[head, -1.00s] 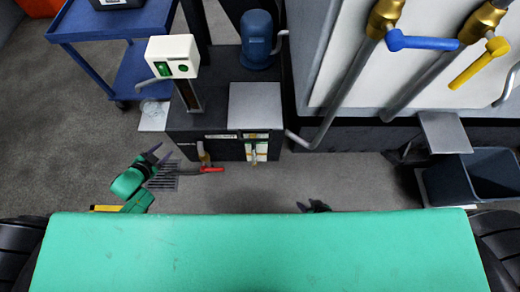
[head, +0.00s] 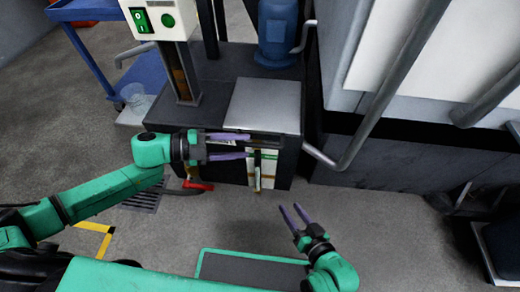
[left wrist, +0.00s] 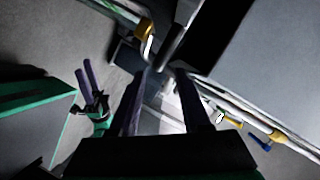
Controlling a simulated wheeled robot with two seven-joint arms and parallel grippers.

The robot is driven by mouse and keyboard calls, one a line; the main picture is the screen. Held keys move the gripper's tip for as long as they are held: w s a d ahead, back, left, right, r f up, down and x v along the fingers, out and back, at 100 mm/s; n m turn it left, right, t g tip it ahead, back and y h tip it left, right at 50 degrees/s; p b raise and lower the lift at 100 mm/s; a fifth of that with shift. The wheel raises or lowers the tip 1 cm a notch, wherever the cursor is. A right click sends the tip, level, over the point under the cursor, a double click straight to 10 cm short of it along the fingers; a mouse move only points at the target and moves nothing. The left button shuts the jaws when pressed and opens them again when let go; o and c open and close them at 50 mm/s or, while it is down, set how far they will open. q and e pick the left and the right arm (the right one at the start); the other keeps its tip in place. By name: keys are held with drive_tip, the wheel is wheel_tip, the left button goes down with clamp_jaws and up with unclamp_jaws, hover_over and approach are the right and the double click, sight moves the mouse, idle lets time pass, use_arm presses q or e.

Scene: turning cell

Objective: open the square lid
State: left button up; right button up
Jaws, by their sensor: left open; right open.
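The square lid (head: 263,105) is a flat light-grey plate on top of a dark tank (head: 225,170). It lies flat and looks closed. My left gripper (head: 247,146) is open and empty, its two purple fingers pointing right. In the head view they overlap the tank's front face, just below the lid's near edge; I cannot tell whether they touch. My right gripper (head: 291,208) is open and empty, lower and to the right, clear of the tank. In the left wrist view, a pale surface (left wrist: 168,110) shows between the left fingers; I cannot tell whether it is the lid.
A blue motor (head: 277,30) stands behind the lid. A switch box (head: 155,18) on a post stands at the lid's left. A grey pipe (head: 370,125) runs close on the right. A red-handled valve (head: 198,186) is low in front. A blue cart (head: 145,75) stands at left.

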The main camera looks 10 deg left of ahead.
sight(252, 146)
use_arm(q)
drive_tip(key=x, duration=0.5)
drive_tip(key=shift+w+d+b, duration=0.15)
drive_tip(key=shift+d+b, duration=0.25)
drive_tip(key=shift+f, duration=0.1)
clamp_jaws()
idle(0.9)
